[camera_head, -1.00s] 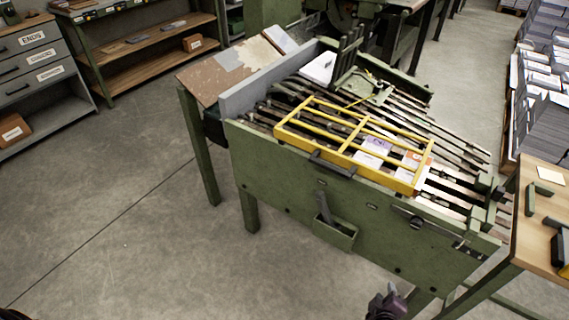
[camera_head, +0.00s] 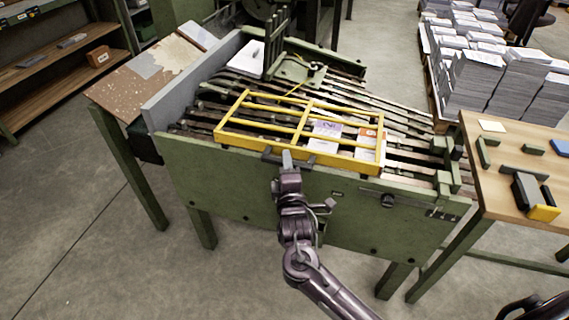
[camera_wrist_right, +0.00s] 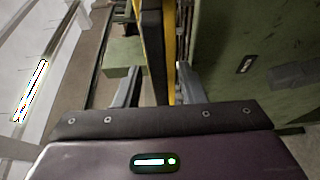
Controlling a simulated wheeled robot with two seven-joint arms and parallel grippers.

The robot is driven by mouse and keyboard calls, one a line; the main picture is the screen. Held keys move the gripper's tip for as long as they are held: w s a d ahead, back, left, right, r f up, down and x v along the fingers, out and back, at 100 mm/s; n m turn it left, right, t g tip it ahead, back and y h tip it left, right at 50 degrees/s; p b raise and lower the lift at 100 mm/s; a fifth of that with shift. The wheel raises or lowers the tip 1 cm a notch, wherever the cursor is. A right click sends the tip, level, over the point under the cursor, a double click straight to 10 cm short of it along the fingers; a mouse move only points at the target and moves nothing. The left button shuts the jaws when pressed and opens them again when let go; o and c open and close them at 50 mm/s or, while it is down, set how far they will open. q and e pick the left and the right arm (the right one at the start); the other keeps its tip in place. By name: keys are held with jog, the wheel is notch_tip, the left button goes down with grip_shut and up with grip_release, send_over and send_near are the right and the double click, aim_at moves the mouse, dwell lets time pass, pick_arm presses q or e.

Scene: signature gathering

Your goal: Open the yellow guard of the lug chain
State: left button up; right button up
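The yellow guard (camera_head: 232,137) is a barred frame lying closed over the lug chain (camera_head: 405,158) on the green machine. Its black handle (camera_head: 269,157) is on the front edge; it also shows in the right wrist view (camera_wrist_right: 152,50), beside a yellow strip of the guard (camera_wrist_right: 169,50). My right gripper (camera_head: 287,160) is at this handle. In the right wrist view its two fingers (camera_wrist_right: 159,88) are apart, one on each side of the handle and the yellow strip. Contact cannot be made out. My left gripper is not in view.
Printed sheets (camera_head: 327,133) lie under the guard. A wooden table (camera_head: 500,178) with several small items stands at the right. Paper stacks (camera_head: 475,85) stand behind it. A shelf (camera_head: 50,75) is at the far left. The floor in front left is clear.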

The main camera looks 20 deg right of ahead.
jog(key=shift+w+d, duration=0.15)
jog(key=shift+w, duration=0.35)
jog(key=shift+c, duration=0.3)
grip_shut()
jog(key=shift+r, duration=0.2)
